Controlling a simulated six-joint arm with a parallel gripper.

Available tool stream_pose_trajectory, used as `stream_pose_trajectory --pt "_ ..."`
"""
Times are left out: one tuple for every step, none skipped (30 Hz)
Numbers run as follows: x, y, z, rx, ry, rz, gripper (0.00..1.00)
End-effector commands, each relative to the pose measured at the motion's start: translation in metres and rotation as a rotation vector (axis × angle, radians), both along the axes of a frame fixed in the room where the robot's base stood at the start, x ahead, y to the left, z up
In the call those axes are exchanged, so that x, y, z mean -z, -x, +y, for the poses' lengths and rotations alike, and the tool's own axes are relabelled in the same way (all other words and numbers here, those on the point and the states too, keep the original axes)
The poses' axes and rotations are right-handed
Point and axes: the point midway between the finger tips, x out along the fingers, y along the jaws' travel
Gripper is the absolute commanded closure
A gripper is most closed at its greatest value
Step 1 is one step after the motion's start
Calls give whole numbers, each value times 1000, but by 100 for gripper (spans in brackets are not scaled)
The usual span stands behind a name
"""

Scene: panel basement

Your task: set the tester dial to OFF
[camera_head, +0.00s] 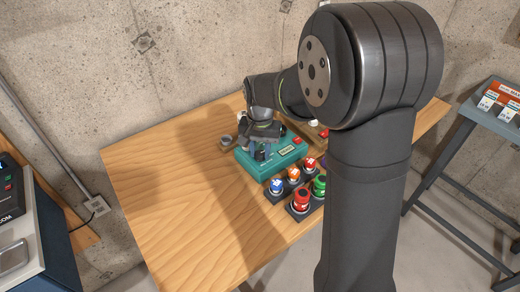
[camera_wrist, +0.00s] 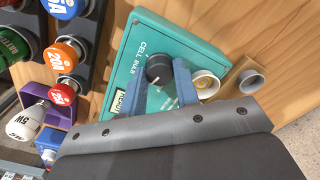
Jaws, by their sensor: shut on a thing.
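The teal tester (camera_head: 292,162) stands on the wooden table, below my gripper (camera_head: 262,154). In the wrist view the tester (camera_wrist: 190,42) carries a dark round dial (camera_wrist: 158,67) with the words CELL and BULB printed beside it. My gripper (camera_wrist: 160,84) has its two blue fingers on either side of the dial and is shut on it. A pale line shows on the dial, but its exact setting is hard to read. I cannot see an OFF mark. In the head view the gripper hides the dial.
A white-and-yellow round socket (camera_wrist: 206,85) sits on the tester near one finger. A brown block with a grey cup (camera_wrist: 249,82) stands beside the tester. The table's left side (camera_head: 170,200) is clear.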

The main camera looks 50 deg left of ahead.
Motion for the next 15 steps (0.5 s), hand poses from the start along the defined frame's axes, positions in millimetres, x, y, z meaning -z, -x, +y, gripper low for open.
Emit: stream_pose_trajectory --pt "-1 0 0 -43 -1 0 94" --pt "-1 0 0 -72 -2 -1 94" --pt "-1 0 0 -110 -2 -1 94" --pt "-1 0 0 -138 -2 -1 94" --pt "-1 0 0 -167 -2 -1 94" --pt "-1 0 0 -205 -2 -1 94" --pt "-1 0 0 -233 -2 -1 94" --pt "-1 0 1 -261 -2 -1 94" --pt "-1 0 1 -297 -2 -1 94" --pt "-1 0 1 -324 -2 -1 94" --pt "-1 0 1 -351 -2 -1 94" --pt "-1 0 1 -385 -2 -1 94" --pt "-1 0 1 -411 -2 -1 94" --pt "-1 0 1 -434 -2 -1 94" --pt "-1 0 1 -465 -2 -1 94"
